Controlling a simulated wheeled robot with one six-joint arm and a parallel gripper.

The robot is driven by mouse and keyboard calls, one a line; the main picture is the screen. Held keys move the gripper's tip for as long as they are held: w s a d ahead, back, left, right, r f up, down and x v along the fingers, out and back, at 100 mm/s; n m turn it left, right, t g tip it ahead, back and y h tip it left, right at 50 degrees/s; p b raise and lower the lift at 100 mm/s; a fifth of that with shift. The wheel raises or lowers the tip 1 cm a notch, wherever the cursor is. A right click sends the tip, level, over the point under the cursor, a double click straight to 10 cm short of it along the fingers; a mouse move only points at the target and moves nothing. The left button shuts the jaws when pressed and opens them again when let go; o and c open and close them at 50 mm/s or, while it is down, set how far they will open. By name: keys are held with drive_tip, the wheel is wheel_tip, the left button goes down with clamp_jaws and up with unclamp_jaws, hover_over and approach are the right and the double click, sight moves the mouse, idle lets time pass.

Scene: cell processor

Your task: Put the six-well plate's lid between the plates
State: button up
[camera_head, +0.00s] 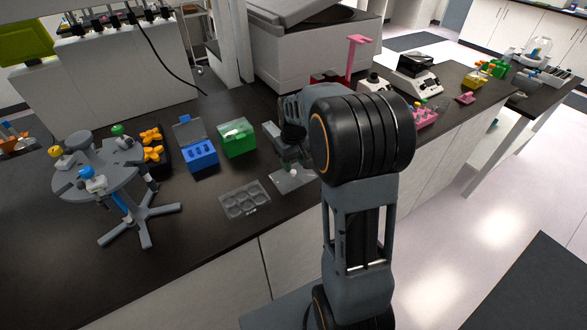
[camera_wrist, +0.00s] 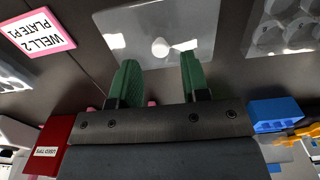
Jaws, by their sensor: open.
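The six-well plate's lid (camera_head: 290,180) is a clear flat sheet with a white knob, lying on the dark bench. In the wrist view the lid (camera_wrist: 122,28) is at top centre, its knob (camera_wrist: 160,47) just beyond and between my fingertips. The clear six-well plate (camera_head: 243,201) lies to the left of the lid in the head view and shows at upper right in the wrist view (camera_wrist: 283,30). Another clear plate (camera_wrist: 14,76) is cut off at the wrist view's left edge. My gripper (camera_wrist: 158,60) has two green fingers, apart and empty. My arm hides part of the bench.
A blue box (camera_head: 201,154) and green box (camera_head: 237,138) stand behind the six-well plate. A pink-framed sign (camera_wrist: 38,32) and red used-tips box (camera_wrist: 48,148) are at left in the wrist view. A grey round stand (camera_head: 98,185) is at far left. Bare bench lies left of the plate.

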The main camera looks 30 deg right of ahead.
sight(293, 172)
wheel_tip(293, 172, up, 8)
drive_tip(key=s+a+t, duration=0.2)
drive_tip(key=s+a, duration=0.2)
drive_tip(key=s, duration=0.4)
drive_tip(key=s+a+m+t, duration=0.1)
drive_tip(key=s+a, duration=0.3)
drive_tip(key=s, duration=0.4)
drive_tip(key=shift+s+a+f+t, duration=0.25)
drive_tip(key=shift+a+t, duration=0.15)
drive_tip(key=shift+t, duration=0.1)
drive_tip(key=shift+a, duration=0.1)
